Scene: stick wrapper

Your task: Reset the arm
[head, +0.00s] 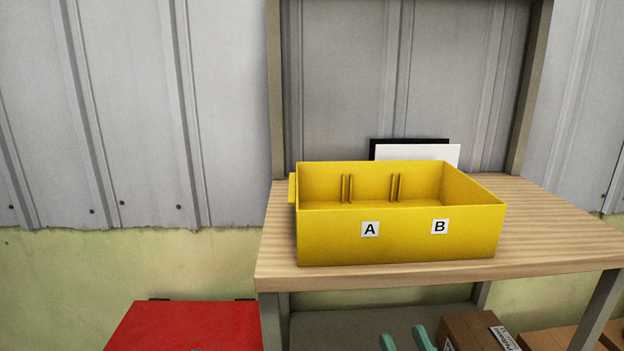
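My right gripper (405,341) shows only at the bottom edge of the head view, as two teal fingertips. They stand apart with nothing visible between them. The rest of this gripper and its arm are below the frame. It is lower in the picture than the wooden table's front edge and below the yellow bin (330,240). The bin stands on the wooden table (555,235), with labels A (370,229) and B (440,226) on its front. The visible inside of the bin looks empty.
A white panel (425,152) and a black one (385,144) stand behind the bin. A red box (185,328) is at lower left. Cardboard boxes (470,330) sit low beneath the table, right of my fingertips. The tabletop right of the bin is clear.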

